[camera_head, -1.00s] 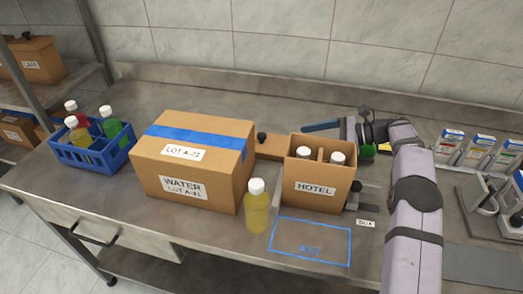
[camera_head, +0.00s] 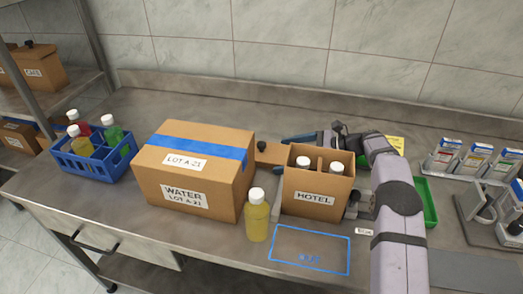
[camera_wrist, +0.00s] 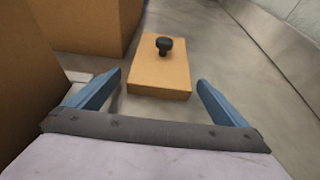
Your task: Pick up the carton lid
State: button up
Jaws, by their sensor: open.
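The carton lid (camera_wrist: 150,76) is a flat tan board with a black knob (camera_wrist: 164,45). It lies on the steel bench ahead of my gripper in the wrist view. In the head view the lid (camera_head: 268,155) shows partly, between the large WATER carton and the HOTEL carton. My gripper (camera_wrist: 159,80) is open and empty, with one blue finger on either side of the lid's near end in the picture; I cannot tell the height gap.
The taped WATER carton (camera_head: 190,175) stands left of the lid. A yellow bottle (camera_head: 257,218) stands in front, beside a blue-outlined area (camera_head: 310,248). A blue crate (camera_head: 95,160) of bottles is at left, a green tray (camera_head: 428,205) at right. The back wall bounds the bench.

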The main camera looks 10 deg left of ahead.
jog(key=shift+a+f, duration=0.1)
jog(key=shift+a, duration=0.2)
jog(key=c, duration=1.1)
